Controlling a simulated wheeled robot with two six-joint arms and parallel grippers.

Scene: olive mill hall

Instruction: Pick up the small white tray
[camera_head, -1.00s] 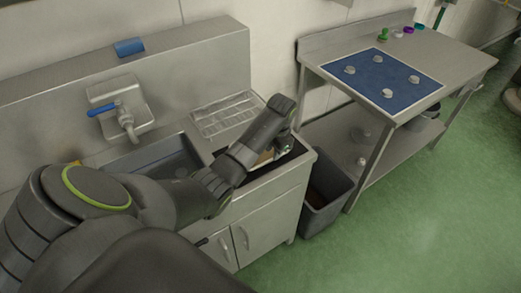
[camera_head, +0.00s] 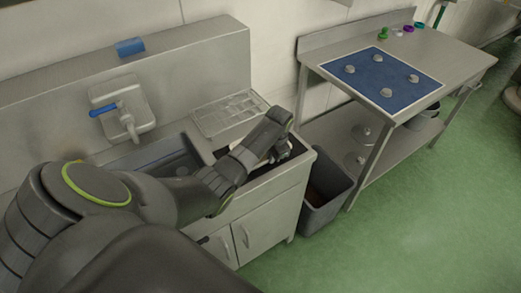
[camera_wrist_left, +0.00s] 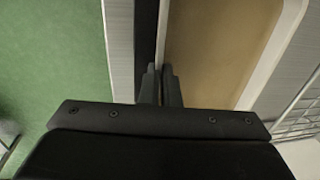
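In the left wrist view the small white tray (camera_wrist_left: 275,50) shows as a tan-brown inside with a white rim along its right side. Its thin near-side wall runs up between the fingertips. My left gripper (camera_wrist_left: 161,84) has its two dark fingers close together, one on each side of that wall, and looks shut on it. In the head view my left gripper (camera_head: 281,152) is down at the right part of the sink counter, and the forearm hides most of the tray. My right gripper is not in view.
A ribbed metal drainer (camera_head: 228,112) lies behind the gripper. The sink basin (camera_head: 160,160) is to its left. A grey bin (camera_head: 328,190) stands right of the cabinet, before a steel table with a blue mat (camera_head: 385,75). Green floor is open at the right.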

